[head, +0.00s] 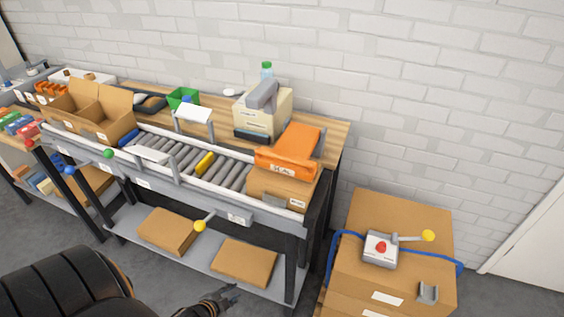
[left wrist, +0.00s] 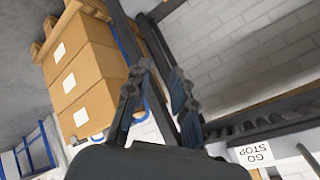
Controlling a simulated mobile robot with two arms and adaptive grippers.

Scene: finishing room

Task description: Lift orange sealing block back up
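The orange sealing block (head: 289,150) is at the right end of the roller conveyor (head: 183,155) in the head view. It sits lowered over a cardboard carton (head: 282,187), and seems to rest on its top. My left gripper (head: 232,293) is low in front of the bench, well below and apart from the block. In the left wrist view its two dark fingers (left wrist: 160,70) stand apart with nothing between them. The block is not in that view. My right gripper is in neither view.
A lever with a yellow knob (head: 200,225) sticks out from the conveyor's front. Right of the bench, stacked cartons (head: 400,215) carry a grey box with a red button (head: 381,249) and a yellow-knobbed lever. A GO STOP sign (left wrist: 256,155) shows in the wrist view.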

